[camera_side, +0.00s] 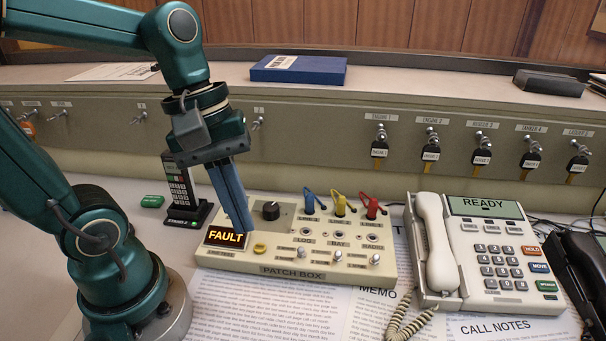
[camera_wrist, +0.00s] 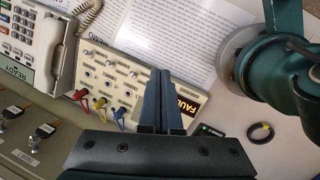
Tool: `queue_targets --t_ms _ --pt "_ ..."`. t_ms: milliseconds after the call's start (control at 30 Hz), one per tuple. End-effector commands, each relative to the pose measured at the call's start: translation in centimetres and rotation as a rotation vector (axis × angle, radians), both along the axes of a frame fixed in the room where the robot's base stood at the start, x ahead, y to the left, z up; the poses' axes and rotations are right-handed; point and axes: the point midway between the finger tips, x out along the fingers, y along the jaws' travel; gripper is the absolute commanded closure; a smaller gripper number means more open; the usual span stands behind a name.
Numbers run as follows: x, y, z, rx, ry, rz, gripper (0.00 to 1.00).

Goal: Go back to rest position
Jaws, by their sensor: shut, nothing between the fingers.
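My gripper (camera_side: 245,229) is shut and empty, its two blue fingers together and pointing down at the left end of the patch box (camera_side: 317,270). The fingertips are in front of or just above the lit FAULT display (camera_side: 226,237); I cannot tell whether they touch the box. In the wrist view the closed fingers (camera_wrist: 160,75) lie over the box beside the same orange display (camera_wrist: 187,104). Blue, yellow and red plugs (camera_side: 341,205) stand along the back of the box.
A white desk phone (camera_side: 484,253) reading READY stands right of the box. A handset in a cradle (camera_side: 183,190) stands behind my gripper. Keys on tags (camera_side: 430,150) hang along the back panel. A blue book (camera_side: 298,69) lies on the shelf. Printed sheets (camera_side: 262,312) cover the front desk.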

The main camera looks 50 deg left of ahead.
Motion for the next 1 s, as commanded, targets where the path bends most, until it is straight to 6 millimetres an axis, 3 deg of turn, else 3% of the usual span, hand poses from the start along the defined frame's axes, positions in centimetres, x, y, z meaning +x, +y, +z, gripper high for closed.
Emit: queue_targets --t_ms 200,400,600,1000 --pt "-1.0 0.3 0.8 0.268 -0.332 -0.545 1.00" --pt "-0.5 1.6 0.6 0.464 -0.445 -0.868 1.00" --pt "0.0 1.9 0.6 0.519 -0.462 -0.985 1.00" --pt "0.0 1.9 0.6 0.518 -0.460 -0.988 1.00"
